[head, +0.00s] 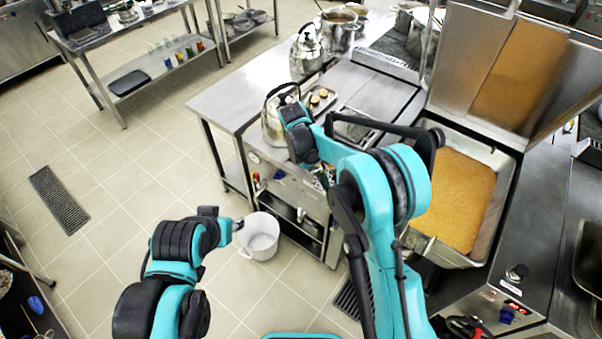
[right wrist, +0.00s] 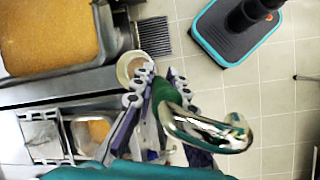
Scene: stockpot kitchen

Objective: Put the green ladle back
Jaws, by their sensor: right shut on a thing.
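The green ladle has a green handle (right wrist: 160,92) and a shiny curved metal part (right wrist: 208,130) in the right wrist view. My right gripper (right wrist: 153,84) is shut on the green handle, with the metal part toward the camera. In the head view my right arm reaches over the counter front, and the gripper and ladle are mostly hidden behind it. My left gripper (head: 238,224) is at the end of the low left arm, beside a white bucket (head: 262,240); its fingers are too small to read.
A large pan with orange-brown contents (head: 458,195) stands at the right. A kettle (head: 274,118) and a small tray (head: 319,100) are on the counter by my right arm. Another kettle (head: 305,52) and a pot (head: 338,32) stand farther back. The tiled floor at left is mostly clear.

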